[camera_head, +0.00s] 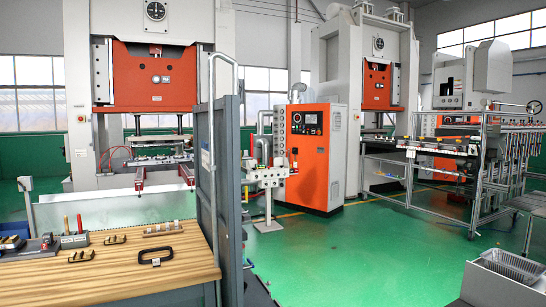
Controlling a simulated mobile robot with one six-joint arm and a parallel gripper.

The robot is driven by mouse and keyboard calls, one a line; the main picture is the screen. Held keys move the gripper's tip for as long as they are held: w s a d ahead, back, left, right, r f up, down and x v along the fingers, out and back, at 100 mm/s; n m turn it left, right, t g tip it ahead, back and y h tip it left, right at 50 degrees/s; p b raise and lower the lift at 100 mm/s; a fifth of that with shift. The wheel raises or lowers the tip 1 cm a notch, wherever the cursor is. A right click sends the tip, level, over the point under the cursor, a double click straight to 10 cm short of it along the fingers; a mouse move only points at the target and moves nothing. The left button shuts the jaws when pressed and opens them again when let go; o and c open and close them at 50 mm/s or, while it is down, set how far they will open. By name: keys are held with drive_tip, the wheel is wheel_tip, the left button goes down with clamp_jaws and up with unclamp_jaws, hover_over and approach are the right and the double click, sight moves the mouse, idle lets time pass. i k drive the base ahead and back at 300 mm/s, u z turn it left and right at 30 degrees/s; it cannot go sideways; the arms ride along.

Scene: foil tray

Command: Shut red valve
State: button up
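Two round wheel shapes could be the red valve, and I cannot tell which one it is. One is a small dark reddish handwheel (534,107) at the far right, above a row of hanging pipes on a metal frame. The other is a thin red ring (108,160) at the left, beside the bed of the large press, partly hidden by press parts. Both are too small to tell whether they are open or shut. My gripper is not in view.
A wooden workbench (120,270) with small tools fills the lower left, beside a tall grey panel (222,190) with a handrail. An orange control cabinet (312,165) stands mid-picture. Green floor (350,255) is clear toward the wheeled frame (480,190). A foil tray stack (510,265) is lower right.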

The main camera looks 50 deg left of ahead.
sight(252, 147)
drive_tip(key=u, duration=0.4)
drive_tip(key=i, duration=0.7)
drive_tip(key=u, duration=0.85)
drive_tip(key=i, duration=0.6)
drive_tip(key=u, duration=0.65)
drive_tip(key=i, duration=0.7)
drive_tip(key=u, duration=0.55)
drive_tip(key=i, duration=1.05)
drive_tip(key=u, duration=0.1)
